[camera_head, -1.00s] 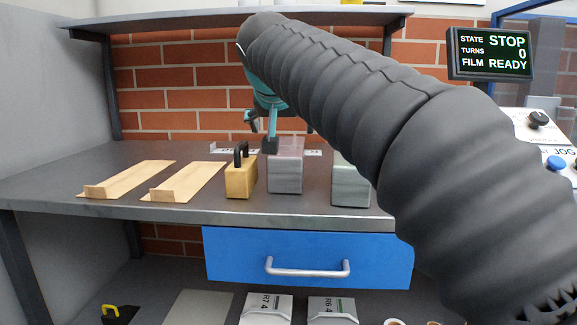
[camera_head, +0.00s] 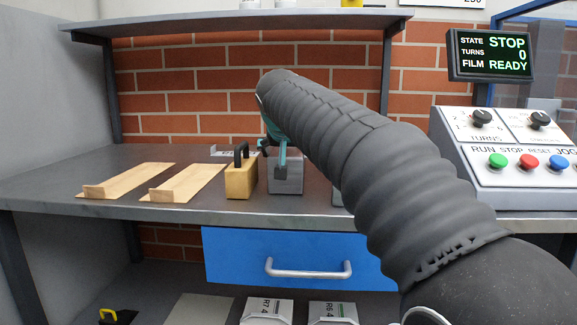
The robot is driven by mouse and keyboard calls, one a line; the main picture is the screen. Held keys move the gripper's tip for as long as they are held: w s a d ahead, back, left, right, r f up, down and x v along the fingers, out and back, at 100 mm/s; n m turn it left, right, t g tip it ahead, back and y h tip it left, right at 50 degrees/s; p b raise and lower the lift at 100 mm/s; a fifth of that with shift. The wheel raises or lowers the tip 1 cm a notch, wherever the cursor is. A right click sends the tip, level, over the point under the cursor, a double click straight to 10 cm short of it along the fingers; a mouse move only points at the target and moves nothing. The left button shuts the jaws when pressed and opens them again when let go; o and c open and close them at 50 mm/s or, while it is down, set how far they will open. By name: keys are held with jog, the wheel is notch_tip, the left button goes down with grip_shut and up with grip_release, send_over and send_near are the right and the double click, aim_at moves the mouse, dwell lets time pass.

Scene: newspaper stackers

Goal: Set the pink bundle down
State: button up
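My gripper (camera_head: 272,153), with teal fingers, is at the bundle's upper back area. Its far side is hidden, so I cannot tell whether the fingers touch or grip the bundle.
Two tan boards (camera_head: 125,181) with raised front lips lie on the left of the worktop (camera_head: 100,212). The yellow block (camera_head: 241,182) stands close beside the bundle. A shelf (camera_head: 230,19) hangs above. A control panel (camera_head: 510,165) is at the right; its display (camera_head: 491,53) reads STOP.

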jog(key=c, duration=1.6)
jog(key=shift+r, duration=0.15)
jog(key=c, duration=0.3)
jog(key=shift+r, duration=0.1)
jog(key=shift+r+p, duration=0.95)
jog(key=shift+r, duration=1.05)
jog(key=w+d+r+p, duration=0.3)
jog(key=d+r, duration=0.4)
jog(key=d, duration=0.4)
jog(key=shift+w+p, duration=0.3)
jog(key=shift+w, duration=0.15)
